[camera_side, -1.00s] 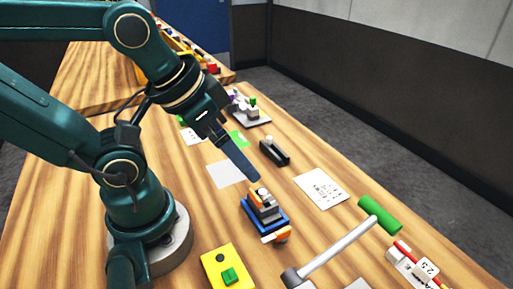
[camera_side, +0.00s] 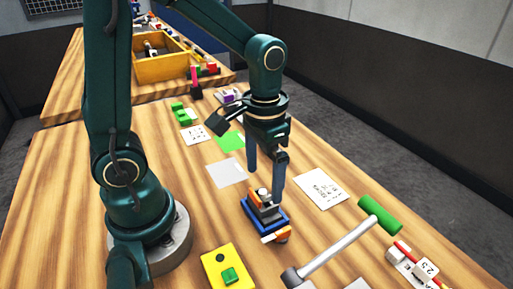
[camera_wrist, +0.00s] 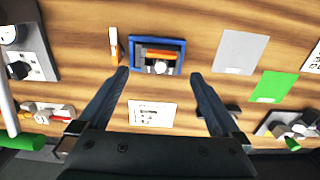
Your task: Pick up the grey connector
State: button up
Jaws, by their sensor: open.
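A grey stepped piece (camera_side: 267,213), which may be the grey connector, sits with an orange part in a small blue tray (camera_side: 271,230). In the wrist view the blue tray (camera_wrist: 131,55) lies just beyond the fingertips, with an orange block (camera_wrist: 160,53) and a pale round knob (camera_wrist: 160,67) inside. My gripper (camera_side: 265,188) points down close above and behind the tray. Its fingers are spread with nothing between them; in the wrist view the open gripper (camera_wrist: 159,75) has its tips either side of the tray's near edge. Contact cannot be told.
An orange-and-white piece (camera_side: 275,235) lies beside the tray. A white printed card (camera_side: 320,188) lies right; grey (camera_side: 227,173) and green (camera_side: 230,141) sheets lie behind.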

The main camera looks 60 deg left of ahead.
aim_at(263, 191)
jog(key=shift+f, duration=2.55)
jog(key=c, duration=1.2)
